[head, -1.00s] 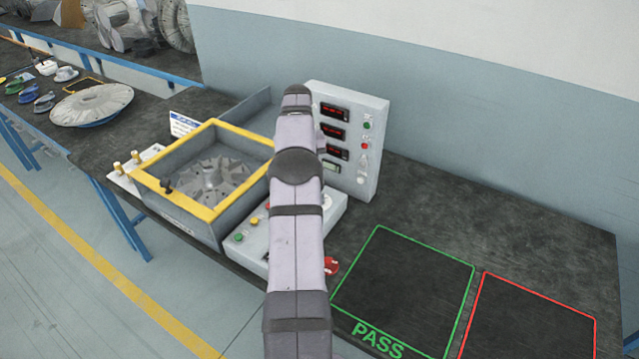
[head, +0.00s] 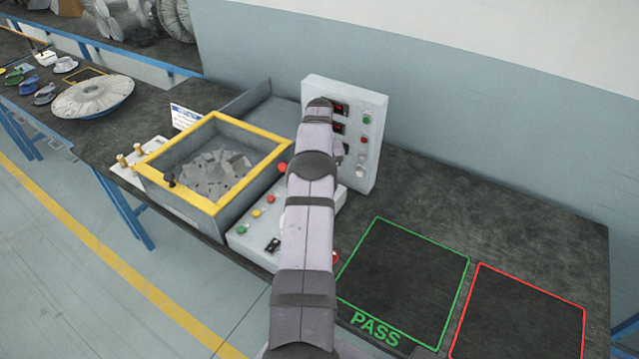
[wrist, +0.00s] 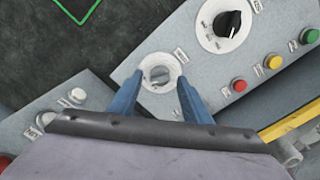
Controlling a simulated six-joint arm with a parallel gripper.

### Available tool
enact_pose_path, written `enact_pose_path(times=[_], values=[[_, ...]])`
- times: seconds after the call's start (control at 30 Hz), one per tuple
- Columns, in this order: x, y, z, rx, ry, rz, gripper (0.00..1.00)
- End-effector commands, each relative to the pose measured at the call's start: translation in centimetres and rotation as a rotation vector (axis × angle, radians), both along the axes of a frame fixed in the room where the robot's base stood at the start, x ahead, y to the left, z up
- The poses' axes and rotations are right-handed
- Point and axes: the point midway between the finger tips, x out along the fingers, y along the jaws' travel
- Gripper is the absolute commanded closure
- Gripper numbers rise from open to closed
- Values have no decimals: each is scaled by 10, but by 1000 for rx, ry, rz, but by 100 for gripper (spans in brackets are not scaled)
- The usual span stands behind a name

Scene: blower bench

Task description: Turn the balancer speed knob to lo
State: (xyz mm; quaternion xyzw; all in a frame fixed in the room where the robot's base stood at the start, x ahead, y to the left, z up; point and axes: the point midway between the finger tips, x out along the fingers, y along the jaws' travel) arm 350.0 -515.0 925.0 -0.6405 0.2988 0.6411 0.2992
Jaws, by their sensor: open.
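In the wrist view a small grey knob on a round pale plate (wrist: 159,76) sits between the two blue fingertips of my gripper (wrist: 161,94). The fingers are open, one on each side of it, and I see no clear contact. A larger black knob (wrist: 231,22) on a white dial is above and to the right, on the same grey control area. The labels are too small to read, so I cannot tell which knob is marked for balancer speed. In the head view my arm hides the fingers and part of the panels.
The upright panel (head: 368,140) stands behind my arm. A yellow-rimmed balancer box (head: 193,205) is at left. The green PASS outline (head: 415,235) encloses clear bench.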

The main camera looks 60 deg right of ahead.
Motion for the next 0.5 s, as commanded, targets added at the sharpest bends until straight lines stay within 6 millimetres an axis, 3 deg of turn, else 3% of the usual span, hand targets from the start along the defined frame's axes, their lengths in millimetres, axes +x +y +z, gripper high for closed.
enact_pose_path(times=[0.2,0.5], values=[[0,0,-14,-1,-1,0,56],[0,0,-16,-1,-1,0,56]])
